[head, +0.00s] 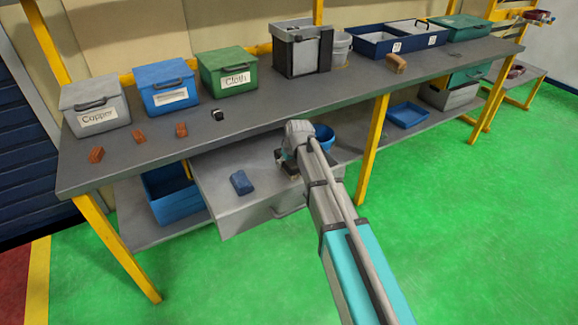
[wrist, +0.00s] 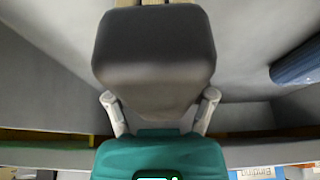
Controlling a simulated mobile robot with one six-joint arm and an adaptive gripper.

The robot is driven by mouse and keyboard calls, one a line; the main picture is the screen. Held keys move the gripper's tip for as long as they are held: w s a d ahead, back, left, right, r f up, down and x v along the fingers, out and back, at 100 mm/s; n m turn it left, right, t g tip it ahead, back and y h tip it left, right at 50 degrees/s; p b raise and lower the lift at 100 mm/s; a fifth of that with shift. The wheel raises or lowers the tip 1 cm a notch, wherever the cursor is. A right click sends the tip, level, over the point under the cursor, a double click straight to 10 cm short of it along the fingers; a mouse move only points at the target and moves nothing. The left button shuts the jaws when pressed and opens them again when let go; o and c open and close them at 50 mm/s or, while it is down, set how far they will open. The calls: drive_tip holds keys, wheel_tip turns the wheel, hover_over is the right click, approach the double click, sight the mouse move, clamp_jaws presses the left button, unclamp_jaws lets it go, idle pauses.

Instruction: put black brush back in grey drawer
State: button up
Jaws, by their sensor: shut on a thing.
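The black brush (wrist: 153,45) is dark grey-black and fills the upper middle of the wrist view, with a pale tan strip at its far end. My gripper (wrist: 160,108) is shut on it, one finger on each side. In the head view my gripper (head: 291,168) is over the right part of the open grey drawer (head: 225,208), below the bench top. The brush is hard to make out there. I cannot tell whether it touches the drawer floor. Grey drawer surfaces surround the brush in the wrist view.
A blue block (head: 241,182) lies in the drawer left of my gripper; a blue object also shows at right in the wrist view (wrist: 298,64). The bench top (head: 230,120) overhangs the drawer's back. A yellow leg (head: 372,150) stands right of the arm.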

drive_tip(key=shift+f, duration=0.15)
drive_tip(key=o, duration=0.9)
drive_tip(key=shift+o, duration=0.2)
drive_tip(key=p+v, duration=1.1)
drive_tip(key=v, duration=0.1)
idle(0.5)
idle(0.6)
drive_tip(key=shift+s+d, duration=0.15)
drive_tip(key=s+d+f+m+g+h, duration=0.1)
drive_tip(key=s+d+m, duration=0.5)
drive_tip(key=s+d, duration=1.4)
drive_tip(key=s+g+h, duration=0.1)
drive_tip(key=g, duration=0.1)
drive_tip(key=shift+s+d+m+g, duration=0.25)
drive_tip(key=shift+m+g, duration=0.05)
drive_tip(key=shift+m, duration=0.1)
